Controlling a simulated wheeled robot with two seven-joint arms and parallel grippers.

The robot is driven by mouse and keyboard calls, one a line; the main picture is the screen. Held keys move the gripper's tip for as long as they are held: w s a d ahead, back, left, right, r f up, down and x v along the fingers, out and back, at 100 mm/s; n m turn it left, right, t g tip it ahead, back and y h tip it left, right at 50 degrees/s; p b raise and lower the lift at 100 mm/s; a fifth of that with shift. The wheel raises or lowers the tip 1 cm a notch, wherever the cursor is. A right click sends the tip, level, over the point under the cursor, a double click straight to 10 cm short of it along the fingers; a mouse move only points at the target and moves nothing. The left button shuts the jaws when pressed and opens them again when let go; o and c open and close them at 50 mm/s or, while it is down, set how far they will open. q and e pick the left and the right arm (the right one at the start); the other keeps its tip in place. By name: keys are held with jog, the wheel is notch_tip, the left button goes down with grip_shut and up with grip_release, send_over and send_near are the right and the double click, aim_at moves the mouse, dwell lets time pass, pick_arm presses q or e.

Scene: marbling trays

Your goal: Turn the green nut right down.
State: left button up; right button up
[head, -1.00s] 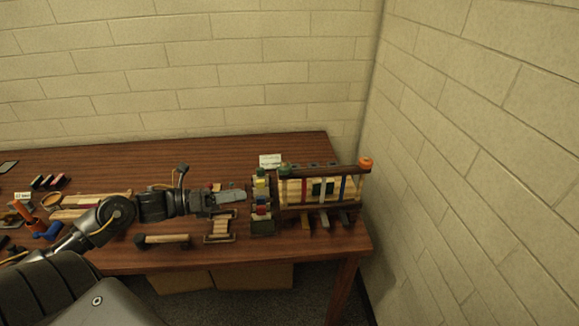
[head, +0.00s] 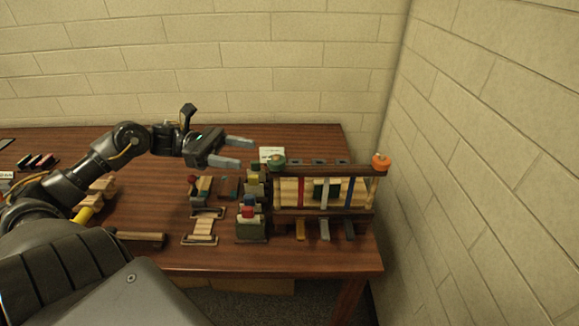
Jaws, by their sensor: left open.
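The green nut (head: 278,160) sits at the top left corner of a wooden frame (head: 325,208) near the right end of the table. How far down its post it is turned, I cannot tell. My left gripper (head: 246,153) is open and empty. Its two fingers point right, toward the green nut, and end a little to the left of it, apart from it. An orange nut (head: 381,160) sits at the frame's top right corner. My right gripper is not in view.
Small blocks in stands (head: 251,228) are left of the frame, with a small wooden rack (head: 203,226) beside them. Colored strips hang in the frame. The wooden table (head: 150,255) ends near the right wall.

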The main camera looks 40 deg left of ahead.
aim_at(278, 157)
pick_arm(q)
jog(key=p+x, duration=0.1)
jog(key=x, duration=0.2)
jog(key=p+x, duration=0.1)
jog(key=x, duration=0.2)
jog(key=p+x, duration=0.2)
jog(key=x, duration=0.1)
jog(key=shift+w+d+f, duration=0.15)
jog(key=shift+w+f, duration=0.1)
jog(key=shift+w, duration=0.15)
jog(key=shift+w+d+f, duration=0.2)
jog(key=shift+w+d, duration=0.1)
jog(key=shift+d, duration=0.3)
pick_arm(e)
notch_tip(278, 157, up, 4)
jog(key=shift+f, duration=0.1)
